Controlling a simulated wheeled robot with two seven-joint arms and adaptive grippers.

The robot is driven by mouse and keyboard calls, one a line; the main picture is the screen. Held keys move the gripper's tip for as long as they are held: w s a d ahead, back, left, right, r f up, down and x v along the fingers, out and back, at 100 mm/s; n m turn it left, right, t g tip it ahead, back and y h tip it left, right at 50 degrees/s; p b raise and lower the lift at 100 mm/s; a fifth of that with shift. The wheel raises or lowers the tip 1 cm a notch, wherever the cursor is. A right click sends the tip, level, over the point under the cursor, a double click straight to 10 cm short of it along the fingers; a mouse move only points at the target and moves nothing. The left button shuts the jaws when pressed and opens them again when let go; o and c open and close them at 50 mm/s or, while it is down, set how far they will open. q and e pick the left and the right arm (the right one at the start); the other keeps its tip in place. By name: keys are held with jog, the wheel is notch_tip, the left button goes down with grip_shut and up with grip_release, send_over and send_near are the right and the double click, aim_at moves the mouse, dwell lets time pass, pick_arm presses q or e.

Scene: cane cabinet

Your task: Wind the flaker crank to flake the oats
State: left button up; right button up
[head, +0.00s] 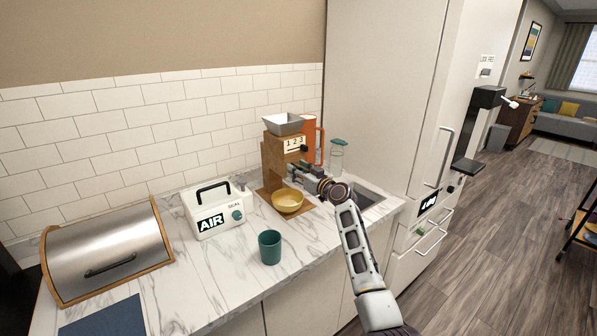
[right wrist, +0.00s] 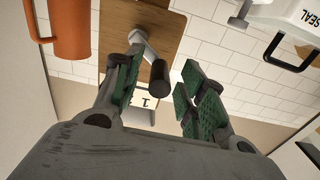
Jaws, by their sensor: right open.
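The flaker (head: 273,158) is a wooden mill with a grey metal hopper (head: 283,124) and a 1-2-3 label, standing on the counter by the tiled wall. In the right wrist view its crank shows as a bent metal arm with a black handle (right wrist: 158,73). My right gripper (head: 304,167) is at the flaker's right front. In the right wrist view my right gripper (right wrist: 163,80) is open, its green-padded fingers on either side of the handle, with a gap at the right finger. A yellow bowl (head: 287,201) sits below the flaker. No oats can be made out. My left gripper is not in view.
An orange jug (head: 309,138) and a green-lidded glass jar (head: 337,156) stand right of the flaker. A white AIR box (head: 217,212) and a teal cup (head: 270,247) are left and in front. A bread box (head: 106,250) fills the left counter. A tall white cabinet (head: 380,80) bounds the right.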

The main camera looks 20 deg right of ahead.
jog(key=shift+c, duration=0.5)
grip_shut()
jog(key=shift+d+r+m, duration=0.15)
jog(key=shift+r+m, duration=0.05)
jog(key=shift+m, duration=0.4)
jog(key=m, duration=0.3)
jog(key=shift+w+d+r+p, duration=0.15)
jog(key=shift+d+r+p, duration=0.15)
jog(key=shift+d+r, duration=0.05)
jog(key=shift+w+d+f+m+p, duration=0.25)
jog(key=shift+d+m+p, duration=0.6)
jog(key=shift+m, duration=2.1)
jog(key=shift+w+d+f+m+p, duration=0.3)
jog(key=shift+d+m+p, duration=0.5)
jog(key=shift+m, duration=2.2)
jog(key=shift+w+d+f+m+p, duration=0.1)
jog(key=shift+w+d+m+p, duration=0.55)
jog(key=shift+m, duration=2.3)
jog(key=shift+s+d, duration=0.25)
jog(key=shift+d, duration=0.1)
